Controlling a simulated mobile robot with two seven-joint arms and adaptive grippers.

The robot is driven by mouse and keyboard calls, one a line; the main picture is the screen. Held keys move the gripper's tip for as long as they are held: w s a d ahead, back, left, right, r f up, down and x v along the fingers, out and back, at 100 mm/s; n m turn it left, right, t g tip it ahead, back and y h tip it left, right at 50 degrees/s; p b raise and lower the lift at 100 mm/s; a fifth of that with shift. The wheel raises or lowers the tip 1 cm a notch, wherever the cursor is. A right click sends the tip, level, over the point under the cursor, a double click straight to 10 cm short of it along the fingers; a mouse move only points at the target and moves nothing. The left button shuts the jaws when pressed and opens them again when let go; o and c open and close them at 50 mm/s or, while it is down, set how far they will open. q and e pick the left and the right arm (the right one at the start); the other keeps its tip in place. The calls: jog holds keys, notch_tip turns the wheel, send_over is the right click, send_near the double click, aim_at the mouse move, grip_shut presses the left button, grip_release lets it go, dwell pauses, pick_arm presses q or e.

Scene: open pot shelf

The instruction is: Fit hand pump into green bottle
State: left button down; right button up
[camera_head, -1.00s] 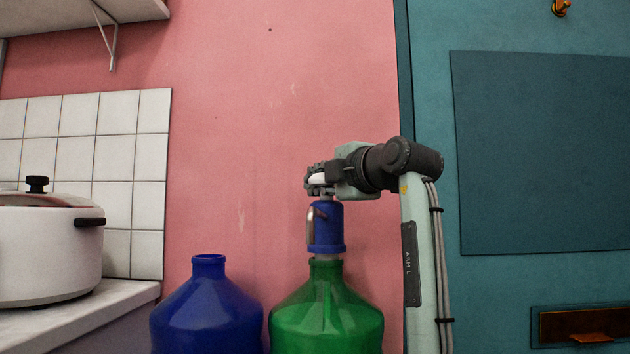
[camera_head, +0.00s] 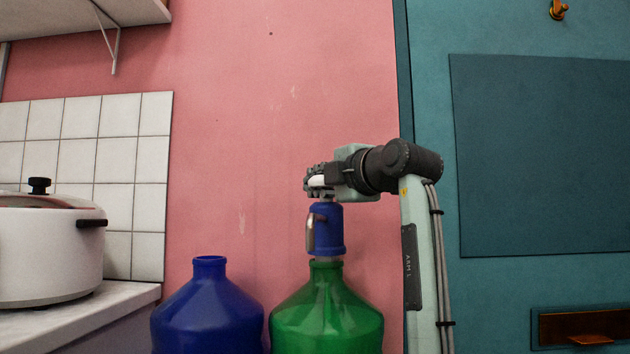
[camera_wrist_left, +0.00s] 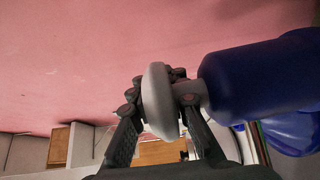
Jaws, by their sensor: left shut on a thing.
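The hand pump (camera_head: 327,232) is blue with a metal spout on its left side and a pale top. It is upright, directly above the neck of the green bottle (camera_head: 326,318). A thin pale strip shows between the pump's collar and the bottle's rim, so the collar is not flush with it. Whether a tube is inside the bottle is unclear. My left gripper (camera_head: 318,182) is shut on the pump's top. The left wrist view shows its fingers (camera_wrist_left: 158,105) around the white top, with the blue pump body (camera_wrist_left: 250,80) to the right. My right gripper is not in view.
A blue bottle (camera_head: 208,312) with an open neck stands just left of the green one. A white pot (camera_head: 48,255) sits on a counter (camera_head: 90,312) at the left. A shelf (camera_head: 70,15) hangs at upper left. A teal door (camera_head: 540,150) is at the right.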

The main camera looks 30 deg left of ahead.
pick_arm(q)
jog(key=shift+w+a+f, duration=0.1)
jog(key=shift+a+f, duration=0.1)
jog(key=shift+f, duration=0.6)
jog(key=c, duration=1.4)
grip_release()
jog(key=shift+o, duration=0.2)
jog(key=shift+d, duration=0.1)
jog(key=shift+b+v, duration=0.3)
jog(key=shift+v, duration=1.35)
jog(key=shift+d+f, duration=0.35)
jog(key=v, duration=0.8)
jog(key=shift+d+r+b, duration=0.3)
